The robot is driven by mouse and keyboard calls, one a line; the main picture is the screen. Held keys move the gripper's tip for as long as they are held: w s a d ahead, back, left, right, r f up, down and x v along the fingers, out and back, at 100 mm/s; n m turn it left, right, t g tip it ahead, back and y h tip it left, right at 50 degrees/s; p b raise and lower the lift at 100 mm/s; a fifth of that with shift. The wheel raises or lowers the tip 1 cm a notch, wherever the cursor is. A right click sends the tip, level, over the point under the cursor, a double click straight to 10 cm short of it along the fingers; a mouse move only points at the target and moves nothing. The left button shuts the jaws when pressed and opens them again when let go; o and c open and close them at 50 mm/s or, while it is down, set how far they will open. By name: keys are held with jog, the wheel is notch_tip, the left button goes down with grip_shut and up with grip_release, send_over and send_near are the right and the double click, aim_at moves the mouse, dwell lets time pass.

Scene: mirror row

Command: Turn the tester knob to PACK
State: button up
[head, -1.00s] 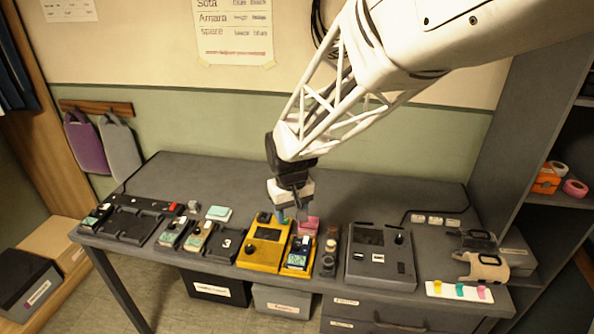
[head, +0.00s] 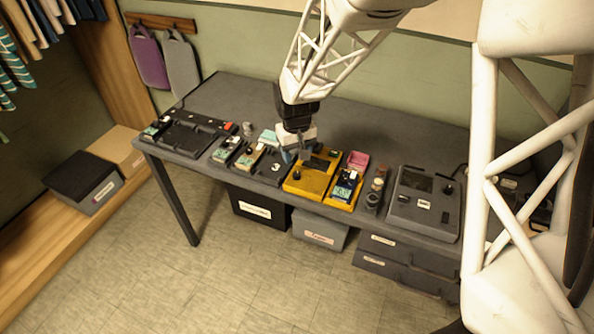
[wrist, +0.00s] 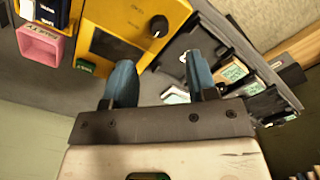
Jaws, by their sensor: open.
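A yellow device (head: 309,181) with a dark screen and a black knob (head: 297,175) stands near the table's front edge. In the wrist view its black knob (wrist: 158,26) is beside the screen, with small lettering too blurred to read. A grey device (head: 424,205) with a screen and its own dark knob (head: 448,190) stands farther right. My gripper (head: 290,156) is above the table, at the yellow device's back left. In the wrist view my gripper (wrist: 160,80) shows two separated blue fingers with nothing between them; the knob is apart from them.
A dark blue handheld unit (head: 346,186) and a pink open box (head: 357,160) are right of the yellow device. A dark tray marked 3 (head: 271,169) and several small units are to its left.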

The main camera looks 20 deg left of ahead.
aim_at(296, 174)
jog(key=shift+f, duration=0.1)
jog(key=shift+f, duration=3.8)
jog(key=c, duration=0.9)
